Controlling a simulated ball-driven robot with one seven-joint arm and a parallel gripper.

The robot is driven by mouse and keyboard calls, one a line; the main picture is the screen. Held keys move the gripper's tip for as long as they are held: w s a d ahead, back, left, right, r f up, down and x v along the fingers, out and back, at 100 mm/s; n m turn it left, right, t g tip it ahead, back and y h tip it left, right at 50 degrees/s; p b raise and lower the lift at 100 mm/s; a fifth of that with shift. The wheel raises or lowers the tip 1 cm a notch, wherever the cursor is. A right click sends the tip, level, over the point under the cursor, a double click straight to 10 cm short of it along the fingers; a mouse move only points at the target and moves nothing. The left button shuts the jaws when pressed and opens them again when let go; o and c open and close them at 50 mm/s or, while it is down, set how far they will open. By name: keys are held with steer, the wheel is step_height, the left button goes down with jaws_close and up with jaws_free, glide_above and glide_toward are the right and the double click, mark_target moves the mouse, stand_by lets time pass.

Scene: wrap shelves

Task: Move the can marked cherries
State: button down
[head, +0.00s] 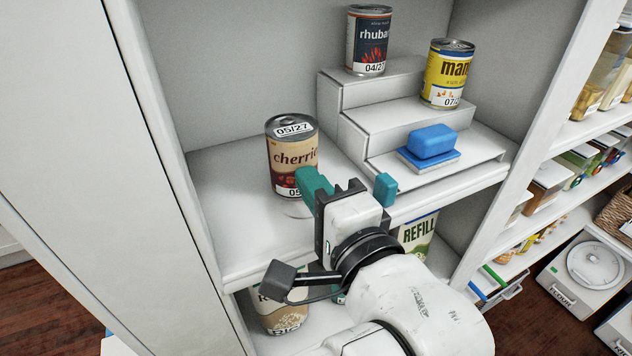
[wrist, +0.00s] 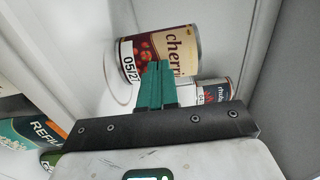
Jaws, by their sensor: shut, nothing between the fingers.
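The cherries can (head: 284,154) has a brown and cream label, a metal lid and a date tag 05/27. It stands upright on the left part of the white shelf board (head: 235,225), left of a stepped riser. My gripper (head: 314,180) is in front of the can, its teal fingers covering the lower right of the label. In the wrist view the can (wrist: 175,50) shows just beyond the fingers (wrist: 157,75), which are together with nothing between them. I cannot tell whether a fingertip touches the can. A faint ring mark (head: 297,210) lies on the board near the can's base.
On the white riser (head: 385,115) stand a rhubarb can (head: 368,45) on top, a mango can (head: 448,75) lower, and a blue block (head: 432,142) on the lowest step. The cabinet's left wall (head: 160,130) is close.

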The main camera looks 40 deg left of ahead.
steer(key=shift+a, duration=0.15)
steer(key=p+x, duration=0.1)
steer(key=x, duration=0.8)
steer(key=shift+w+a, duration=0.1)
steer(key=shift+a, duration=0.05)
steer(key=shift+p, duration=0.3)
